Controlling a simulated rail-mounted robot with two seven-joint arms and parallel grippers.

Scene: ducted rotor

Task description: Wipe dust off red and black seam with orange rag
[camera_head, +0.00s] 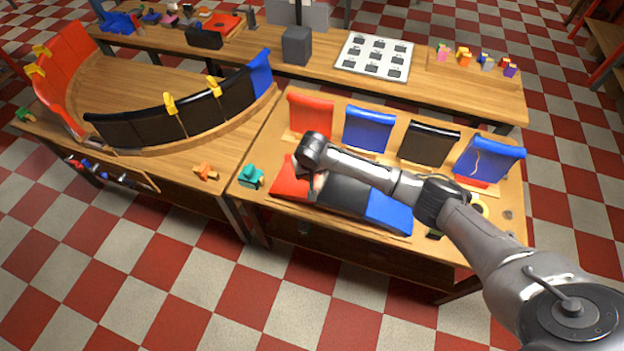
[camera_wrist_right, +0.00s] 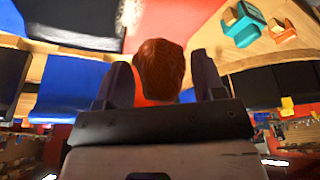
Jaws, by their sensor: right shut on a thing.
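A red panel (camera_head: 289,184), a black panel (camera_head: 343,196) and a blue panel (camera_head: 389,212) lie side by side at the front of the right table. My right arm reaches in from the right, with its gripper (camera_head: 312,184) low over the red and black seam, mostly hidden under the wrist. In the right wrist view the gripper (camera_wrist_right: 160,78) is shut on a bunched brown-orange rag (camera_wrist_right: 160,66). The red panel (camera_wrist_right: 185,18) lies just beyond it, with a pale speckled patch (camera_wrist_right: 130,12) at its edge. Contact between rag and seam cannot be told. My left gripper is out of view.
Upright red (camera_head: 310,116), blue (camera_head: 368,129), black (camera_head: 428,145) and blue (camera_head: 489,161) panels stand behind the flat ones. A teal clamp (camera_head: 251,177) sits at the table's left edge. A curved panel assembly (camera_head: 190,110) fills the left table.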

